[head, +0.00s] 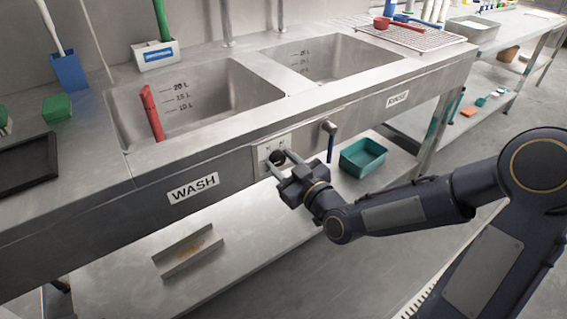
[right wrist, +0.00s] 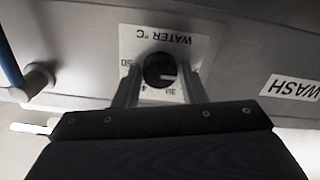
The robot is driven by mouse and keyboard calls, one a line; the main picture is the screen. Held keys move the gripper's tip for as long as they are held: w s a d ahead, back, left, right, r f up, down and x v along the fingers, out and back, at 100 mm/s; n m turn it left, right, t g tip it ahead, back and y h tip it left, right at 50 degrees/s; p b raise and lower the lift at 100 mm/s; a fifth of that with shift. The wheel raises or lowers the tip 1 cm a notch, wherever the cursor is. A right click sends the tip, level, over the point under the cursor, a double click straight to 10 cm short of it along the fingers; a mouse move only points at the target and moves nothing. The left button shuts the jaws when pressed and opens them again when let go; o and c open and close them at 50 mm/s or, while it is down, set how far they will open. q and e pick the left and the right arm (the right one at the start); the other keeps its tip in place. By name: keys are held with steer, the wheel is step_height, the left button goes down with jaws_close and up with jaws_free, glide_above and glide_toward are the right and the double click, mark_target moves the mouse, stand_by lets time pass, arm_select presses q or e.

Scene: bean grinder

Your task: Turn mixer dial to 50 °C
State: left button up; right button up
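The mixer dial is a round black knob (head: 277,157) on a white plate on the sink's front panel, between the WASH and RINSE labels. In the right wrist view the knob (right wrist: 158,68) sits on the plate (right wrist: 128,42), which reads WATER °C upside down, with numbers around the knob. A pale mark on the knob seems to point toward its lower right, near the 30. My right gripper (head: 280,163) is open, its fingers on either side of the knob; whether they touch it I cannot tell. My left gripper is not in view.
A faucet-like spout with a blue handle (head: 331,143) sticks out just right of the dial. A teal bin (head: 363,157) and a metal tray (head: 189,251) are on the lower shelf. A red object (head: 152,114) stands in the left basin.

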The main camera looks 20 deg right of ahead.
steer(key=c, duration=0.5)
